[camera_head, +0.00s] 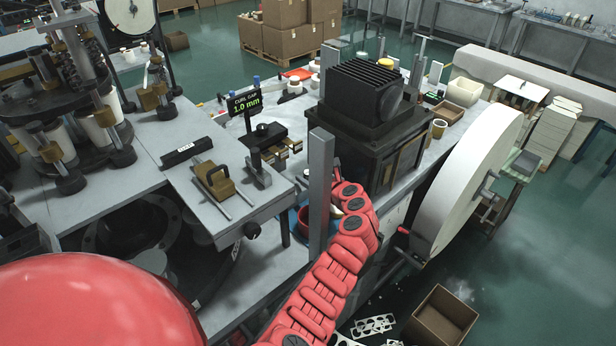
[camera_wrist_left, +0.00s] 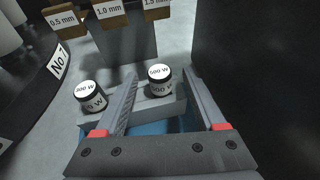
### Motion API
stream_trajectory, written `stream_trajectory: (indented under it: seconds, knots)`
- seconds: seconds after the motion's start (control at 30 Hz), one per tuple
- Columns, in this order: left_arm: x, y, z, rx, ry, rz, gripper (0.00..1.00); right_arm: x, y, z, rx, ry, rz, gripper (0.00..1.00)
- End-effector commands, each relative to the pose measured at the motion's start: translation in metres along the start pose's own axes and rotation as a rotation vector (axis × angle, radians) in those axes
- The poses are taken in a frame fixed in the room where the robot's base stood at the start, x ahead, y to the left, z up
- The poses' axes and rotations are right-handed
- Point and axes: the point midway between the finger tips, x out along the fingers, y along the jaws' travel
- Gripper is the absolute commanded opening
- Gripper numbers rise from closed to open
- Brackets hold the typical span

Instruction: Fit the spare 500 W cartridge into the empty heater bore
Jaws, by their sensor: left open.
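The empty heater bore cannot be made out. My right gripper is not in view.
A grey upright post (camera_head: 320,185) stands close to the arm's end. A black finned unit (camera_head: 366,115) and a large pale wheel (camera_head: 468,180) stand to the right. A dark wall (camera_wrist_left: 262,65) bounds the gripper's right.

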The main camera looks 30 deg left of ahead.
Motion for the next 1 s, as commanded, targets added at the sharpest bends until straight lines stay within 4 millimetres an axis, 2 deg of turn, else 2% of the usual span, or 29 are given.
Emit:
stream_trajectory:
  seconds: [0.2,0.53,0.9,0.93,1.0]
  knots:
    - [0.018,0.000,0.000,0.000,0.002,0.002,0.72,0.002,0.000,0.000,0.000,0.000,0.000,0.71]
    - [0.021,0.000,-0.001,0.002,0.000,-0.002,0.70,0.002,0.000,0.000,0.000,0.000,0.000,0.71]
    - [0.021,0.000,-0.001,0.002,0.000,-0.001,0.03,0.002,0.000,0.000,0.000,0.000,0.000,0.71]
    - [0.021,0.000,-0.001,0.002,0.000,-0.001,0.00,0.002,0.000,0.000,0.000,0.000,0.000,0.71]
    - [0.021,0.000,-0.001,0.002,0.000,-0.001,0.00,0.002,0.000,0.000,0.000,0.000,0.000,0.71]
